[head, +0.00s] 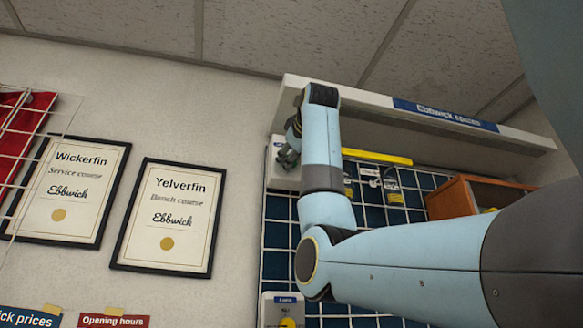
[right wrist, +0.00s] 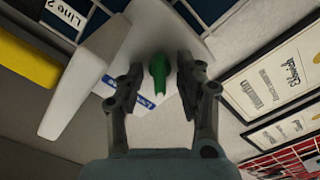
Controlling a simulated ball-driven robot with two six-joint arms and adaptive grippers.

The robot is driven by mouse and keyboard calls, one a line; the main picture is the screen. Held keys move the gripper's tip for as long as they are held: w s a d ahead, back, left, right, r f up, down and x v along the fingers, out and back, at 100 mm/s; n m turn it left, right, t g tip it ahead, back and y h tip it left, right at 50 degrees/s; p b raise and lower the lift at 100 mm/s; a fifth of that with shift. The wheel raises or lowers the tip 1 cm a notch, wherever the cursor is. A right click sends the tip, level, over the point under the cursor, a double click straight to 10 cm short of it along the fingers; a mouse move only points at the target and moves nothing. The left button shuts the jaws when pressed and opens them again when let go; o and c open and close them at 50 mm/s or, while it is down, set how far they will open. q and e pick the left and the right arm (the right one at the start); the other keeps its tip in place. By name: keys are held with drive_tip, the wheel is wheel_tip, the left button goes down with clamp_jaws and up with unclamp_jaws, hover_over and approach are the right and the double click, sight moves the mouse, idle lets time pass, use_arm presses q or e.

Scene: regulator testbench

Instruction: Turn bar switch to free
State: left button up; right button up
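A green bar-shaped knob (right wrist: 158,74) stands out from a white box in the right wrist view. The white box (head: 281,177) hangs high on the wall grid in the head view, partly covered by my right gripper (head: 289,154). In the right wrist view my right gripper (right wrist: 158,80) is open, one finger on each side of the green knob. Small gaps seem to show between knob and fingers; contact is hard to tell. A blue label (right wrist: 142,103) on the box is partly hidden by a finger. My left gripper is not in view.
A second box with a yellow knob (head: 288,322) is lower on the grid (head: 274,240). A white shelf (head: 370,105) juts out above, with a yellow bar (head: 377,156) below it. An orange-brown box (head: 452,197) is at right. Framed certificates (head: 168,218) hang at left.

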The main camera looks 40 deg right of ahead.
drive_tip(key=shift+c, duration=0.3)
clamp_jaws()
drive_tip(key=shift+m, duration=0.3)
drive_tip(key=shift+w+m+b, duration=0.1)
drive_tip(key=shift+m+b, duration=2.45)
drive_tip(key=shift+m, duration=6.05)
